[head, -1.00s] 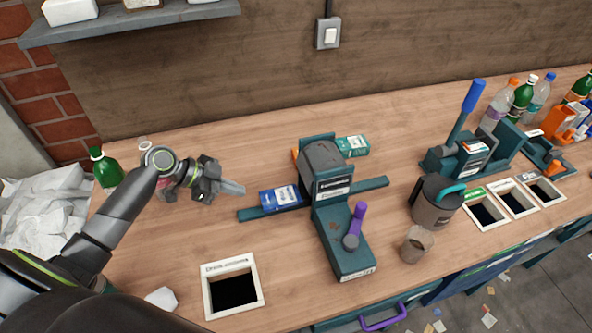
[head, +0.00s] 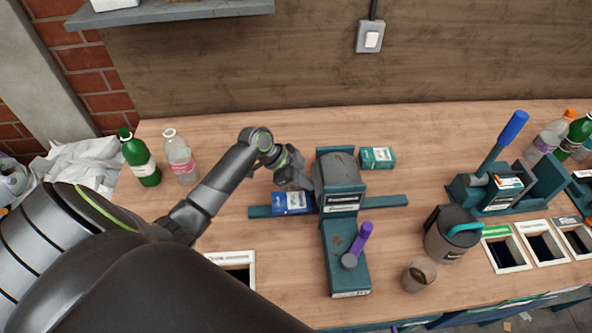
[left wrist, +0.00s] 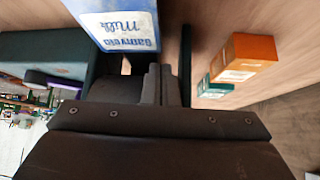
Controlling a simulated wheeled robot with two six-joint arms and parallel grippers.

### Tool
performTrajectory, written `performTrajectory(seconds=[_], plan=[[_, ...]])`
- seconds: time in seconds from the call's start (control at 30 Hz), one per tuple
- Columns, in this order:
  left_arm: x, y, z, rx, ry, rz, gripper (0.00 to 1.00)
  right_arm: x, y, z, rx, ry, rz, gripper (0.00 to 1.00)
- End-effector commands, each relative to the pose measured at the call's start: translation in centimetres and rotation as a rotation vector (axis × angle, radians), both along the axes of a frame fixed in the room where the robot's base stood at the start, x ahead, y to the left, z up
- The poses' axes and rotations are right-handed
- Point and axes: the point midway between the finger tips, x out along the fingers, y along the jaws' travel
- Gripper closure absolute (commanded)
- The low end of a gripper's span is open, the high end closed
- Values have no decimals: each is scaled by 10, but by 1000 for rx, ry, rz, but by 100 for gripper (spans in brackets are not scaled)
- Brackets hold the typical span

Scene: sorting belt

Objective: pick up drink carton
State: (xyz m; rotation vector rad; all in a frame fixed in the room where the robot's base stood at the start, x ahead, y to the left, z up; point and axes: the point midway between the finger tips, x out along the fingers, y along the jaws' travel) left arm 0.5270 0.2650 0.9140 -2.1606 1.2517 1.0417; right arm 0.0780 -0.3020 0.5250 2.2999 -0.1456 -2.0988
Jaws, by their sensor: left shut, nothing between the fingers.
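The drink carton (head: 292,202), blue and white, lies on the left arm of the teal press (head: 345,240). In the left wrist view the carton (left wrist: 118,28) is at the top with "Milk" lettering, beside the fingers. My left gripper (head: 300,181) is just behind and above the carton, close to the press head. Its fingers (left wrist: 163,82) are shut with nothing between them, and the carton is outside them. In the head view the fingertips are partly hidden against the press. My right gripper is not in view.
A teal box (head: 377,158) lies behind the press; an orange box (left wrist: 245,58) shows in the left wrist view. A green bottle (head: 140,160) and a clear bottle (head: 180,158) stand left. A grey jug (head: 452,235) and a cup (head: 419,274) stand right.

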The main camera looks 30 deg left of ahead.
Motion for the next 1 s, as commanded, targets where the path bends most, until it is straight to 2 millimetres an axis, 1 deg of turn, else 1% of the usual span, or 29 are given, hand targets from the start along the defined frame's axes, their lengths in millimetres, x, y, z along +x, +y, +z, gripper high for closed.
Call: performTrajectory(seconds=[0.03, 0.1, 0.17, 0.3, 0.6, 0.8, 1.0], plan=[[2, -3, -3, -1, 1, 0, 100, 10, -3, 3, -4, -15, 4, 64], [4, -6, -8, 0, 1, 1, 100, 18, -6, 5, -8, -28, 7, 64], [5, -8, -11, 0, -1, 1, 100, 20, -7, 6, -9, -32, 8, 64], [6, -10, -15, 3, -1, -1, 100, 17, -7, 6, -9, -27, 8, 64], [5, -8, -15, 2, 0, 0, 100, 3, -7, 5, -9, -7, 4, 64], [-4, 7, -15, 3, 0, 0, 100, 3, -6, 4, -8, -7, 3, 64], [-3, 6, -15, 2, 0, -1, 100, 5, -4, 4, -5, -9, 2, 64]])
